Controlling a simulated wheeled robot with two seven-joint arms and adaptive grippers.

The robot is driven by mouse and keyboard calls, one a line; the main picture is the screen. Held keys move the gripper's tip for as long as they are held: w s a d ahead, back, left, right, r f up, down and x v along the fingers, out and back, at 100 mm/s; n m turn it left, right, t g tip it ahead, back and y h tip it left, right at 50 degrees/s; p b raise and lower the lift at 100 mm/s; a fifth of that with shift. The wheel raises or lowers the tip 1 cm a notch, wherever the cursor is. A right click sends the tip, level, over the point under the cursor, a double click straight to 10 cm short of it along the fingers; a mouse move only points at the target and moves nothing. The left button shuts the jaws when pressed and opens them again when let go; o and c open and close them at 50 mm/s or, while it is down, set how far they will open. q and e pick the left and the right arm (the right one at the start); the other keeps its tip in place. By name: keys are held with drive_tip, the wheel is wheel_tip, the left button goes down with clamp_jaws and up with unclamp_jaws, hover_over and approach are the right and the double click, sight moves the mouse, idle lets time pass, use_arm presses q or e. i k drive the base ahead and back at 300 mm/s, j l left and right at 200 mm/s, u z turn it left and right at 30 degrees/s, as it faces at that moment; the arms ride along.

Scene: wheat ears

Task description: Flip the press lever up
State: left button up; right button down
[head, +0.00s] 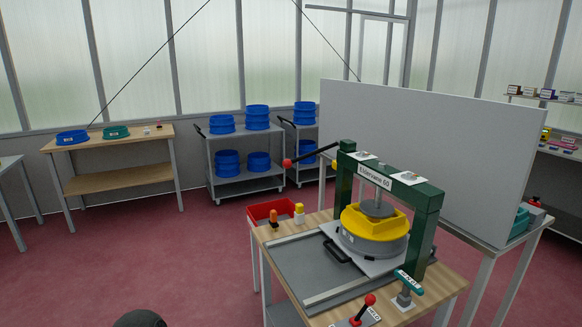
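The press (430,207) is a dark green frame on a wooden-topped table, with a label reading "Eldervane 60". A black lever (314,154) with a red knob (287,163) sticks out to the left from the top of its left post, sloping slightly down toward the knob. Under the crossbeam, a grey plunger (377,208) stands over a yellow piece (372,222) on a round grey container (371,240). A second, short red-knobbed lever (369,301) stands on a labelled plate at the table's front edge. Neither of my grippers is in view.
A teal T-handle (408,283) stands at the table's front right. A red bin (270,210) and two small bottles are at its left back. A large grey panel (450,150) stands behind the press. Carts with blue bowls are farther back. The red floor at left is open.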

sight(286, 164)
drive_tip(key=i+j, duration=0.45)
drive_tip(key=i+j+u, duration=0.15)
drive_tip(key=i+j, duration=0.3)
drive_tip(key=i, duration=0.2)
drive_tip(key=i+j, duration=0.35)
drive_tip(key=i, duration=0.25)
drive_tip(key=i+j+u, duration=0.1)
drive_tip(key=i+j, duration=0.3)
drive_tip(key=i, duration=0.15)
